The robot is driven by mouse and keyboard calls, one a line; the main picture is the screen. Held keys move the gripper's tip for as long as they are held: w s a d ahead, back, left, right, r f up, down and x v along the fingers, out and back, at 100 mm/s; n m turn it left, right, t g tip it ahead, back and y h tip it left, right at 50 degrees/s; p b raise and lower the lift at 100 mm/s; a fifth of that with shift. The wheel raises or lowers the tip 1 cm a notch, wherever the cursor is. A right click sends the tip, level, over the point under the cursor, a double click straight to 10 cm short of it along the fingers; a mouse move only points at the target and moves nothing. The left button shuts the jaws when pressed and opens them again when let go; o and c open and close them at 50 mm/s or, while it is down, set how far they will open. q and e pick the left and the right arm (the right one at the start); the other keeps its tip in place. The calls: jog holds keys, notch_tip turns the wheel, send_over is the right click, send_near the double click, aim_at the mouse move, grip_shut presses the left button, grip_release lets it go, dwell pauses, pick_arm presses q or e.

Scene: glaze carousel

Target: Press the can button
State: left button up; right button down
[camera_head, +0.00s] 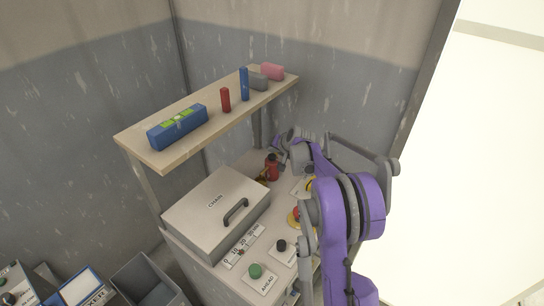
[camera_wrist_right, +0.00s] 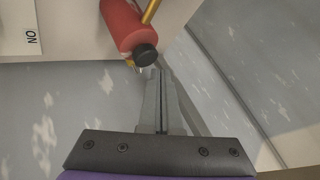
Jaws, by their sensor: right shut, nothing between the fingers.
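The red can (camera_head: 272,170) with a dark cap stands at the back of the console, against the wall side. In the right wrist view the red can (camera_wrist_right: 122,22) has a black round button (camera_wrist_right: 146,55) on its end and a yellow bar beside it. My right gripper (camera_wrist_right: 155,72) is shut and empty, its fingertips close to the black button; I cannot tell whether they touch. In the head view my right gripper (camera_head: 283,160) is small and partly hidden by its own wrist, near the can's top. My left gripper is not in view.
A wooden shelf (camera_head: 150,150) above the console carries a blue level (camera_head: 178,127), a red cylinder (camera_head: 225,100), a blue cylinder (camera_head: 244,84) and blocks. A grey cover box (camera_head: 190,225) with a handle, a green button (camera_head: 256,270) and a black knob (camera_head: 281,245) are on the console.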

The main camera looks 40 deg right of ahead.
aim_at(273, 158)
jog(key=shift+f, duration=0.1)
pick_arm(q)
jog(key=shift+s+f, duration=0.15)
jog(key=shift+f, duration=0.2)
pick_arm(e)
jog(key=shift+f, duration=0.35)
pick_arm(q)
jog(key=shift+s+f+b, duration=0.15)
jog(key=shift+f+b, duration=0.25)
jog(key=shift+b, duration=0.1)
pick_arm(e)
jog(key=shift+f, duration=0.55)
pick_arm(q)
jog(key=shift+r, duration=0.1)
pick_arm(e)
jog(key=shift+r, duration=0.1)
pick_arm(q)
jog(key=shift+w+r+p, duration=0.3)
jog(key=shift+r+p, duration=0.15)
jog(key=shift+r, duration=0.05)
pick_arm(e)
jog(key=shift+r, duration=0.85)
jog(key=shift+r+p, duration=1.05)
jog(key=shift+r, duration=1.55)
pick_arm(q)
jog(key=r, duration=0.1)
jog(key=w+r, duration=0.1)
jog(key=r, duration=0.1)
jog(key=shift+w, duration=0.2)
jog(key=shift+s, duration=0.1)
